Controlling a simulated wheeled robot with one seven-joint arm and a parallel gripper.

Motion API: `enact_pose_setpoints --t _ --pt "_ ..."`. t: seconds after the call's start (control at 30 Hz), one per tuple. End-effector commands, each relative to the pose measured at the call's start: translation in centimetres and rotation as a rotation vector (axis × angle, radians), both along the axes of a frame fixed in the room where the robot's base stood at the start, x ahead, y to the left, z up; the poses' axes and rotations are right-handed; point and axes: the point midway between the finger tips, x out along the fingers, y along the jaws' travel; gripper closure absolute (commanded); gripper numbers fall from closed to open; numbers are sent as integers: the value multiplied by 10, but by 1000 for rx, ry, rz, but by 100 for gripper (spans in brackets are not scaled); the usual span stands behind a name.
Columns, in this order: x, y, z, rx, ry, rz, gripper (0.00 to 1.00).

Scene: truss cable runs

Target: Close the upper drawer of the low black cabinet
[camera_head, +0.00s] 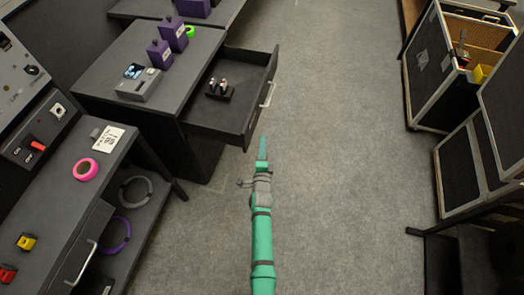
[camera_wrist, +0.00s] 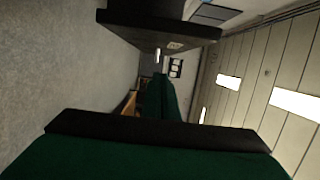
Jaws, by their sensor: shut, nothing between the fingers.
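The low black cabinet (camera_head: 150,45) stands at the upper left in the head view, with its upper drawer (camera_head: 205,128) pulled out to the right. The drawer's front has a pale bar handle (camera_head: 269,94). A small dark holder with several upright pieces (camera_head: 219,90) sits inside the drawer. My gripper (camera_head: 262,146) is shut and empty, just beyond the drawer's near front corner. I cannot tell if it touches the drawer. In the wrist view, a dark slab crosses the top, probably part of the drawer, and green parts of mine fill the bottom.
On the cabinet top are a grey device (camera_head: 140,86), purple blocks (camera_head: 160,54) and a green ring (camera_head: 190,31). A bench with a pink tape roll (camera_head: 86,169) stands at the left. Black cases (camera_head: 436,80) line the right. Grey floor (camera_head: 340,130) between is clear.

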Motion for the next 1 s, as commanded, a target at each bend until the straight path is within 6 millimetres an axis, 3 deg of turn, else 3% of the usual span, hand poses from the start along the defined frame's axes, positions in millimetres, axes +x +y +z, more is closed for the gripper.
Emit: enact_pose_setpoints --t 0.33,1.0 --pt "29 0 0 -1 1 0 100" --pt "38 37 0 1 0 2 100"
